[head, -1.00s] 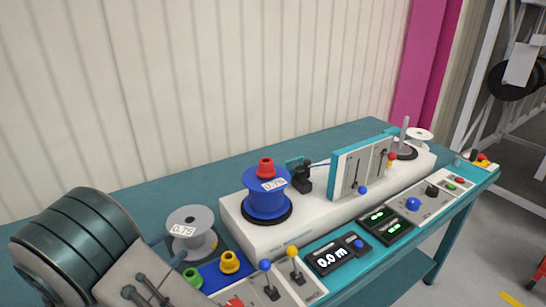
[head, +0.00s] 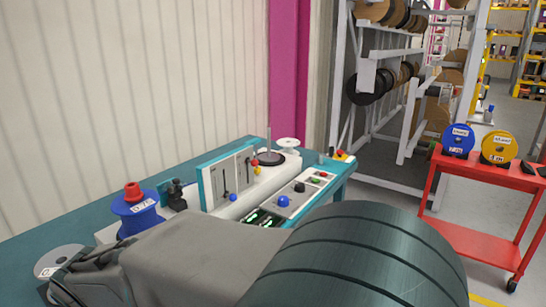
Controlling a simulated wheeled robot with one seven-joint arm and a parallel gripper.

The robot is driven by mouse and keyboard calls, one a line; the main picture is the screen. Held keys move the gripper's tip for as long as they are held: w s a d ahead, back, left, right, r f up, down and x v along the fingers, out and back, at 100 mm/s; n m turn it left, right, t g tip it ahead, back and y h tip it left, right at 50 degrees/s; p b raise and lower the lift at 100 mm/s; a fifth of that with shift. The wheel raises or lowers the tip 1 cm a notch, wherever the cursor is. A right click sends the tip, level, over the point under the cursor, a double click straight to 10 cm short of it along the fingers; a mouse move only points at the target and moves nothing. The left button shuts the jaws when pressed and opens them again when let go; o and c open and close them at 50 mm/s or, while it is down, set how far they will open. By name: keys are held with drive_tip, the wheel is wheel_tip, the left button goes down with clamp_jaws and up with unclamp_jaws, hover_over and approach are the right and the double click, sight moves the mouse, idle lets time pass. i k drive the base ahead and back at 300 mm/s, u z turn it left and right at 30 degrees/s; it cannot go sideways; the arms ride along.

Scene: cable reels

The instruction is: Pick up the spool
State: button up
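A blue spool (head: 138,219) with a red cap and a white label stands upright on the white winding machine on the teal bench. A pale grey spool (head: 58,258) with a white label lies at the lower left, partly hidden behind my arm. A small white reel (head: 288,143) is at the far end of the machine. My arm crosses the lower part of the head view and reaches left towards the grey spool. Dark parts at its end lie beside that spool, but I cannot make out the fingertips or any grasp.
A control box (head: 228,178) with levers and knobs stands on the bench (head: 92,223). A red cart (head: 478,190) at the right carries a blue reel (head: 457,140) and a yellow reel (head: 499,148). A grey rack (head: 395,95) of reels stands behind. Floor is clear between rack and cart.

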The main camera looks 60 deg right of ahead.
sight(288, 144)
drive_tip(key=u, duration=1.2)
drive_tip(key=i, duration=0.2)
drive_tip(key=z, duration=3.2)
